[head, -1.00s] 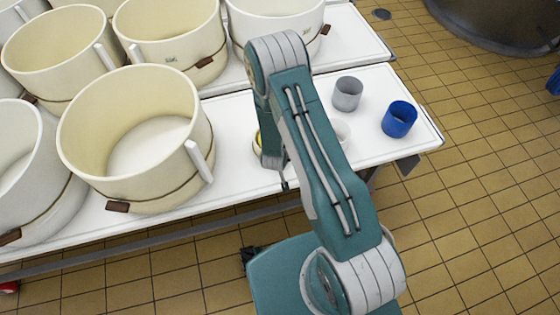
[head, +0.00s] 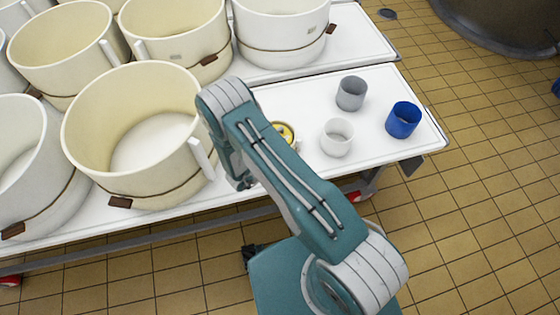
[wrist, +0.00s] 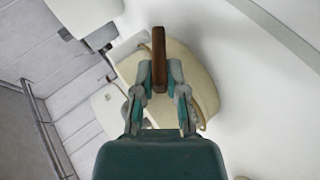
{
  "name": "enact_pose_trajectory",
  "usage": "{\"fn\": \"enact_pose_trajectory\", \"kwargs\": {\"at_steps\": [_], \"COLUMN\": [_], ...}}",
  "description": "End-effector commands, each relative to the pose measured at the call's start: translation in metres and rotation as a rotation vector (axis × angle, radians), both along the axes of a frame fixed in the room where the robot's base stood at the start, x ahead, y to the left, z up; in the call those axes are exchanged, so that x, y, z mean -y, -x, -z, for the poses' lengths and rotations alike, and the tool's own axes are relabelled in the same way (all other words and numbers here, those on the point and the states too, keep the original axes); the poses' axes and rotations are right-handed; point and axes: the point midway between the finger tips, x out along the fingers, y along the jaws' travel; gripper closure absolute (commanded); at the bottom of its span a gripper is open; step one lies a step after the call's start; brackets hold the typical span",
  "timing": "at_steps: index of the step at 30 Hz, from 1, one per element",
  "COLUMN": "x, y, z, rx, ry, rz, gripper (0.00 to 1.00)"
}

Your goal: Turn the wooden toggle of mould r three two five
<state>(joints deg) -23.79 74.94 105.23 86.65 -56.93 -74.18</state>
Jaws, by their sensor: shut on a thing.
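In the wrist view a brown wooden toggle (wrist: 159,60) stands lengthwise between the fingers of my gripper (wrist: 159,92), which is shut on it. A cream mould (wrist: 203,88) with a thin cord lies behind it. In the head view my forearm comes down at the right side of the front cream mould (head: 90,135), near its pale handle (head: 201,158); the fingertips are hidden there. That mould has a brown cord and a wooden toggle (head: 120,202) at its front. I cannot read any mould label, nor match the held toggle to a mould in the head view.
Several other cream moulds crowd the white table (head: 225,192) at left and behind. Tiled floor lies in front.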

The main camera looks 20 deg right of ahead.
Motion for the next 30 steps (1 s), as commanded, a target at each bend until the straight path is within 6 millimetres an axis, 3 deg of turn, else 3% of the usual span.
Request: {"fn": "enact_pose_trajectory", "kwargs": {"at_steps": [15, 30], "x": [-0.0057, -0.0059], "y": [-0.0004, -0.0009], "z": [0.0113, 0.0133], "rx": [-0.001, -0.002], "ry": [0.393, 0.508], "rz": [-0.008, -0.008], "gripper": [1.00, 1.00]}}
